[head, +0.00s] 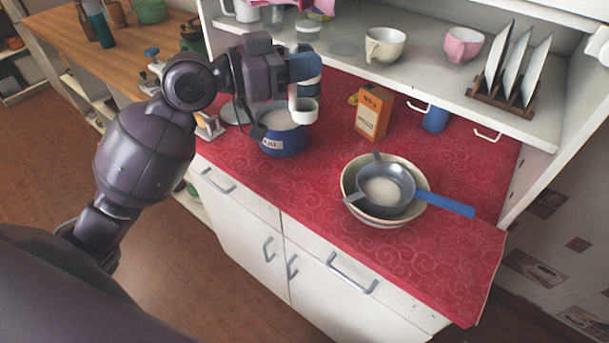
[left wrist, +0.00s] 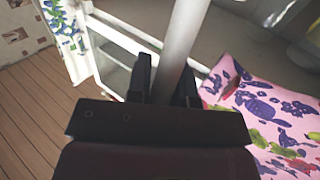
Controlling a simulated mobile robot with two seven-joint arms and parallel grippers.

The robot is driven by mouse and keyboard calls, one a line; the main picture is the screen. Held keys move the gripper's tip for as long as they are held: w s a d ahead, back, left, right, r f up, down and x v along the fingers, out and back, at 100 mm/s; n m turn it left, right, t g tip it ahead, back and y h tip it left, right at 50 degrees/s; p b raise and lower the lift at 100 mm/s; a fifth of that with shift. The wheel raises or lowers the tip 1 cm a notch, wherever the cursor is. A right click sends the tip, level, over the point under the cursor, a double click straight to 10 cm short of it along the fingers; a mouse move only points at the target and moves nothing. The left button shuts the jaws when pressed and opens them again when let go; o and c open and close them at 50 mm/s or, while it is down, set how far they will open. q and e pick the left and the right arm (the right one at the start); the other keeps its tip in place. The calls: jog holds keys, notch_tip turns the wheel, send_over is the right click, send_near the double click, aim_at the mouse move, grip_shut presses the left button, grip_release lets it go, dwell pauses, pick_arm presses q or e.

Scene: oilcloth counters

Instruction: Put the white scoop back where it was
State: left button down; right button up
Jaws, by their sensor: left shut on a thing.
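The white scoop (head: 305,112) hangs from my left gripper (head: 300,72), its cup low and its handle upright. In the head view the cup overlaps the right rim of a blue canister (head: 284,144); I cannot tell whether it touches. The canister has a label and holds white powder. In the left wrist view the fingers (left wrist: 165,85) are shut on the scoop's pale handle (left wrist: 184,35). The blue sieve (head: 386,187), with white powder in it, rests across a cream bowl (head: 420,210) to the right. My right gripper is out of view.
An orange box (head: 374,112) stands behind, right of the canister. A round pale lid (head: 236,112) lies left of it. The shelf above holds a cream cup (head: 385,45), a pink cup (head: 463,45) and a plate rack (head: 500,97). The red counter (head: 465,250) is clear at front right.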

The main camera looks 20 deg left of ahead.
pick_arm(q)
notch_tip(320, 180, down, 19)
jog(key=b, duration=0.2)
jog(key=shift+f, duration=0.15)
dwell(0.3)
jog(key=shift+f+b, duration=0.15)
jog(key=shift+b, duration=0.25)
jog(key=c, duration=1.5)
grip_release()
jog(key=o, duration=0.5)
